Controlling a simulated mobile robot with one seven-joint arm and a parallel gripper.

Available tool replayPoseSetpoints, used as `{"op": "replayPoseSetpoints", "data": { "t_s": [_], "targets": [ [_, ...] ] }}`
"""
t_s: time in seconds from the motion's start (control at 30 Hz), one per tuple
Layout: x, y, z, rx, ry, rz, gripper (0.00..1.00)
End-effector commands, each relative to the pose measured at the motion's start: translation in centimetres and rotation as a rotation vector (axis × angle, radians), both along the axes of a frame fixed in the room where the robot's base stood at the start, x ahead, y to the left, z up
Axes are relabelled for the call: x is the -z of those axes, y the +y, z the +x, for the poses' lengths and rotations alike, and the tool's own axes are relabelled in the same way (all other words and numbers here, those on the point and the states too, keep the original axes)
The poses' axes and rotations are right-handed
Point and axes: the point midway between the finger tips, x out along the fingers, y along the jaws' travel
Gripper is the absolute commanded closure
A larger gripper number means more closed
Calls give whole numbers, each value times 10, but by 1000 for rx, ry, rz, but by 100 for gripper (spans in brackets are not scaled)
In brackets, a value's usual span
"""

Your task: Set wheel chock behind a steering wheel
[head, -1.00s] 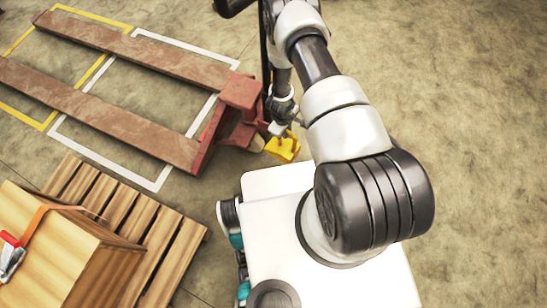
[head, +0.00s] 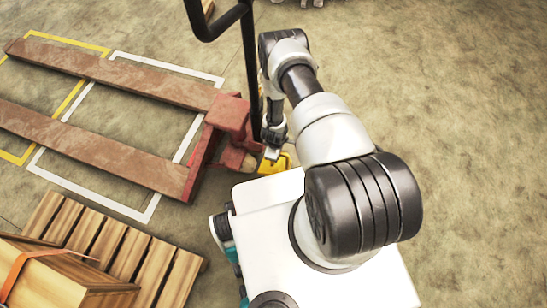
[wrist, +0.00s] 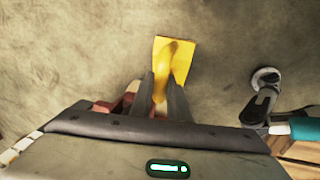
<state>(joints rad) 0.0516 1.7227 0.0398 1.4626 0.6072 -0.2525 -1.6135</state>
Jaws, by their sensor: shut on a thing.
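The yellow wheel chock (head: 274,165) is low near the floor, just right of the pallet jack's steering wheel (head: 238,160). My gripper (head: 272,152) is shut on the chock. In the wrist view the chock (wrist: 175,58) sticks out beyond the fingertips of my gripper (wrist: 161,97), with its ridge between the fingers. The steering wheel sits under the red head (head: 228,113) of the pallet jack and is partly hidden. I cannot tell whether the chock touches the wheel or the floor.
The pallet jack's black handle (head: 249,70) rises close beside my arm. Its rusty forks (head: 95,148) extend left over painted floor lines. A wooden pallet (head: 120,247) with a crate (head: 40,283) stands at the lower left. The floor (head: 440,90) to the right is clear.

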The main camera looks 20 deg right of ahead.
Motion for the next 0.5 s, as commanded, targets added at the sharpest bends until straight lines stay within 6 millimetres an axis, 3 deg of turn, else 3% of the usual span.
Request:
{"op": "replayPoseSetpoints", "data": {
  "t_s": [0.03,0.3,0.5],
  "targets": [
    [17,0,0,3,-1,0,100],
    [77,0,1,3,-3,0,100],
    [103,0,1,2,-2,0,100]
  ]
}}
